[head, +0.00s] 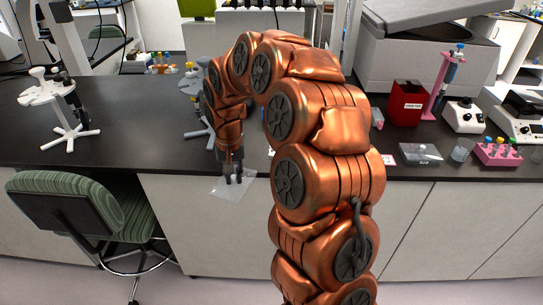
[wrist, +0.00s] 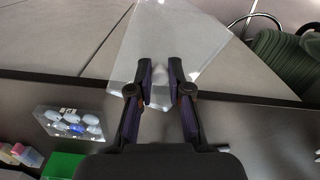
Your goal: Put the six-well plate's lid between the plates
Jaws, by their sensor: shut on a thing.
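My gripper (head: 233,178) is shut on a clear, flat lid (head: 232,190) at the bench's front edge. In the wrist view my gripper's fingers (wrist: 158,88) pinch the lid (wrist: 180,40) near one end, and most of it extends out past the edge, over the floor side. A clear plate with several round wells (wrist: 72,123), pale and bluish, lies on the dark bench to the left in the wrist view. I cannot make out this plate in the head view, where my arm covers part of the bench. Another clear, flat item (head: 420,153) lies on the bench at the right.
A green striped chair (head: 85,215) stands left of the gripper, before the bench. A pipette stand (head: 68,105) is on the left. A red box (head: 407,103), a pink rack (head: 497,152) and devices crowd the right. A green block (wrist: 62,165) is near the wells.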

